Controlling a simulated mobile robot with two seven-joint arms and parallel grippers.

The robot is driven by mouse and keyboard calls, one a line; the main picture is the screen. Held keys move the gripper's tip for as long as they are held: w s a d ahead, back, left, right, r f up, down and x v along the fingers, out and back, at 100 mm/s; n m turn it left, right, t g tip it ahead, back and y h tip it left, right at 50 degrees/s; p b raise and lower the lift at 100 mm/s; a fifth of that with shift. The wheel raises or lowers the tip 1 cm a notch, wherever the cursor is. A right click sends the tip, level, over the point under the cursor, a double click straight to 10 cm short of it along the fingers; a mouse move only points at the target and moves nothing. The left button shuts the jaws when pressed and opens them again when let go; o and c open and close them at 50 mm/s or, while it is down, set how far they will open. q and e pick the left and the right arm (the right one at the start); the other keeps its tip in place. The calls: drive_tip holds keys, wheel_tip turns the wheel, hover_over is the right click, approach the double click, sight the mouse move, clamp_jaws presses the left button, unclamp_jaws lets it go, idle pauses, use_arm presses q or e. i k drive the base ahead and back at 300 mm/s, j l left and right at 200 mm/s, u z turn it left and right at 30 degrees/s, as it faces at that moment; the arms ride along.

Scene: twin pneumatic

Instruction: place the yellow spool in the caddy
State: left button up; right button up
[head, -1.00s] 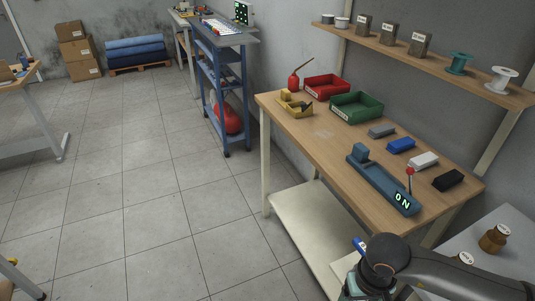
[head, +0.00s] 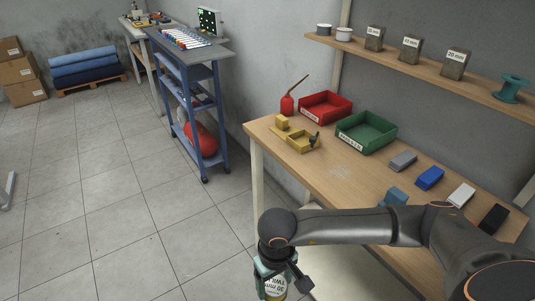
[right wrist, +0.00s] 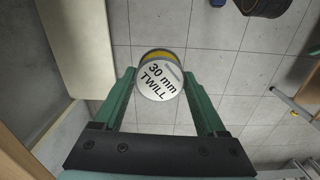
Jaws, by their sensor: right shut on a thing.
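My right gripper (head: 274,278) is low at the bottom of the head view, in front of the workbench's left end and over the floor. It is shut on the yellow spool (head: 276,289), which has a white end label. In the right wrist view the spool (right wrist: 157,78) sits between the green fingers, its label reading "30 mm TWILL" and a yellow band showing at its top edge. No container in view is marked as the caddy; a small yellow open tray (head: 301,147) stands on the bench's far left part. My left gripper is not in view.
The wooden workbench (head: 335,172) carries a red bin (head: 325,107), a green bin (head: 366,133), a red oil can (head: 288,103) and several coloured blocks. A wall shelf (head: 420,70) hangs above. A blue trolley (head: 190,90) stands further back.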

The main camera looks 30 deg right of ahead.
sight(301, 143)
drive_tip(key=i+z, duration=0.1)
drive_tip(key=i, duration=0.45)
drive_tip(key=i+j+z, duration=0.1)
drive_tip(key=i, duration=0.5)
drive_tip(key=i+j+z, duration=0.1)
drive_tip(key=i+z, duration=0.2)
drive_tip(key=z, duration=0.2)
drive_tip(key=i+j+z, duration=0.25)
drive_tip(key=z, duration=0.25)
drive_tip(key=i+j+z, duration=0.3)
drive_tip(key=z, duration=0.2)
drive_tip(key=i+j+z, duration=0.15)
drive_tip(key=j+z, duration=0.8)
drive_tip(key=i+j, duration=0.05)
